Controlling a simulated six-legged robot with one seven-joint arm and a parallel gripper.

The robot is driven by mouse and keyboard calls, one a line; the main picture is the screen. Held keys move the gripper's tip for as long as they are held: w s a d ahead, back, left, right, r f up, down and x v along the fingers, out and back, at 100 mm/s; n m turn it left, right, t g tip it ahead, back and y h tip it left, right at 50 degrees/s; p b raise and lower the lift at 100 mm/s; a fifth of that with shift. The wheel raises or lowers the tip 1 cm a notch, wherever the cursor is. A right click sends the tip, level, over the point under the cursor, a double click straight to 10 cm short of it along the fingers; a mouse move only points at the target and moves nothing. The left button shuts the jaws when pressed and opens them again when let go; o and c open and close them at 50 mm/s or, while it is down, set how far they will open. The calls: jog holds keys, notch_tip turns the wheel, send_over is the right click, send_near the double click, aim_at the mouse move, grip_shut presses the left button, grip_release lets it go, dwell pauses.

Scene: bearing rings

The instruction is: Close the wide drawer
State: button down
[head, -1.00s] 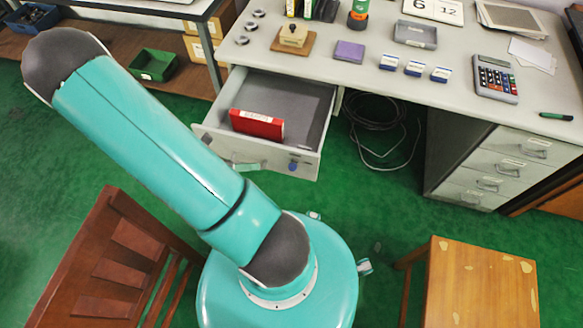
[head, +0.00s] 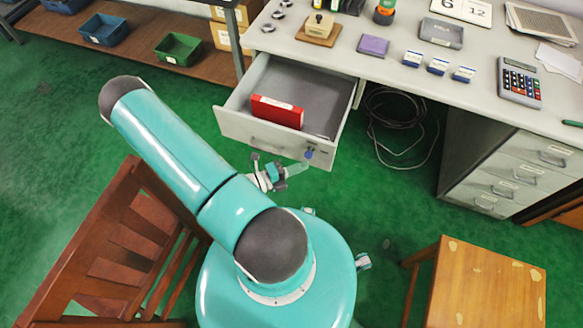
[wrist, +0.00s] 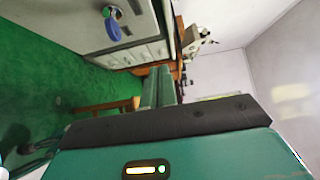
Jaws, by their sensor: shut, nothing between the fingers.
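The wide drawer (head: 235,126) stands pulled out below the left part of the desk in the head view, with a red box (head: 277,111) inside. Its pale front has a bar handle and, at the right, a lock with a blue key tag (head: 309,155). The tag (wrist: 113,25) and drawer front (wrist: 70,22) also show in the wrist view. My gripper (head: 302,167) is just in front of the drawer's right end, below the tag. Its teal fingers (wrist: 158,83) are shut and empty. I cannot tell whether they touch the front.
The grey desk (head: 375,75) carries a calculator (head: 519,82), stamps and trays. A wooden chair (head: 110,250) stands at left and a wooden stool (head: 485,285) at right. Cables (head: 395,125) lie under the desk. Green floor is open before the drawer.

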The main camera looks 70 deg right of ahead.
aim_at(331, 146)
jog(key=s+d, duration=0.1)
jog(key=d, duration=0.1)
jog(key=s+d, duration=0.3)
jog(key=d, duration=0.1)
jog(key=shift+s+d, duration=0.25)
jog(key=shift+d, duration=0.5)
